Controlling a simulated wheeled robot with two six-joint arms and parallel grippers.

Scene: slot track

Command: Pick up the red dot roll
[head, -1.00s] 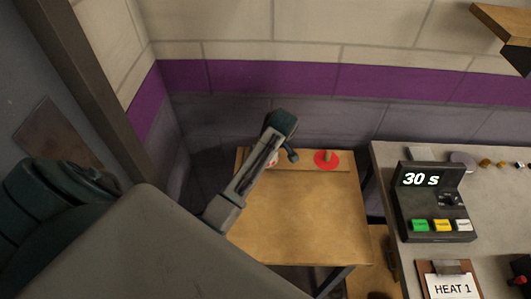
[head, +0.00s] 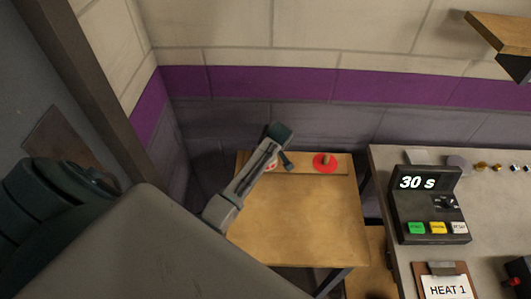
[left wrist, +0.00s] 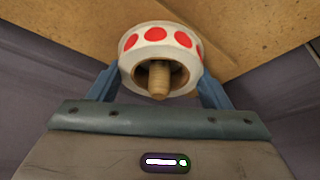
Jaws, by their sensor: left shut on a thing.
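The red dot roll (left wrist: 161,41) is a white ring with big red dots, seen in the left wrist view. It sits around a wooden peg (left wrist: 159,80), whose end shows through its middle. My left gripper (left wrist: 160,78) is shut on the roll, with a blue finger against each side. In the head view my left gripper (head: 279,164) is at the back left of the small wooden table, and it hides most of the roll. My right gripper is not in view.
A red disc (head: 325,166) with a second peg (head: 326,157) is to the right on the back strip of the wooden table (head: 300,220). The table's front is bare. A grey bench at right holds a timer (head: 431,205) reading 30 s and a HEAT 1 clipboard (head: 443,285).

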